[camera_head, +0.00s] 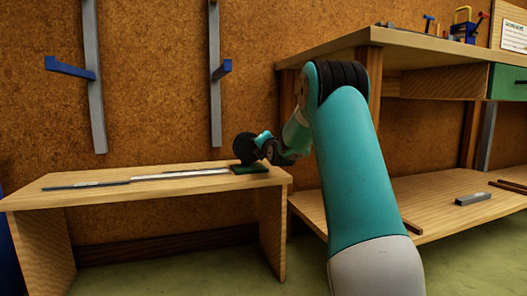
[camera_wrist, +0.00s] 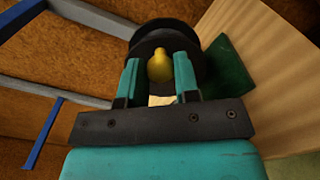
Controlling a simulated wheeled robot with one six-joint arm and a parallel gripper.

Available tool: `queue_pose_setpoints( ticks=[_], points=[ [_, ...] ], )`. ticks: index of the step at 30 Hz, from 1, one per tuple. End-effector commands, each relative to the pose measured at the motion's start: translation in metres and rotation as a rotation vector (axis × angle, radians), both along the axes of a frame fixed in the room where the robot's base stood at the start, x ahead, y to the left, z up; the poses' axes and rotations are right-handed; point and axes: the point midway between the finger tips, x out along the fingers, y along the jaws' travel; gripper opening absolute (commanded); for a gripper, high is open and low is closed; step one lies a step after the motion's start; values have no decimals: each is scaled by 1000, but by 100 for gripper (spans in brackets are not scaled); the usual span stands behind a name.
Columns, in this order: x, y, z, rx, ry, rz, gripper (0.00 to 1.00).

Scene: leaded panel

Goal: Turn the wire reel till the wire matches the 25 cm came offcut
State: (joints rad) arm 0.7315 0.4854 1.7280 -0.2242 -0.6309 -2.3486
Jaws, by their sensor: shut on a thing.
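The wire reel (camera_head: 245,147) is a black disc on a green base (camera_head: 251,169) at the right end of the low bench. The reel (camera_wrist: 197,38) fills the top middle of the wrist view, with a yellow knob (camera_wrist: 160,65) in front. My gripper (camera_wrist: 159,82) is shut on the knob, one teal finger on each side. In the head view my gripper (camera_head: 264,147) is at the reel's right side. A dark strip (camera_head: 87,185) and a paler strip (camera_head: 180,175) lie along the bench; I cannot tell which is wire and which is came offcut.
The low wooden bench (camera_head: 150,194) is otherwise clear. Grey wall uprights (camera_head: 215,80) with blue arms stand behind it. A taller workbench (camera_head: 420,45) with tools is at right; a grey block (camera_head: 472,199) lies on its lower shelf.

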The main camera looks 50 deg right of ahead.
Motion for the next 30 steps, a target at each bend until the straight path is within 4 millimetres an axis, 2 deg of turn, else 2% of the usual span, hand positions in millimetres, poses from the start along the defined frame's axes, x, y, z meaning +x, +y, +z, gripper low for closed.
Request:
queue_pose_setpoints(
  ticks=[15,30],
  points=[
    [9,14,11,-383,234,7,6],
    [13,20,13,-552,339,8,6]
  ],
)
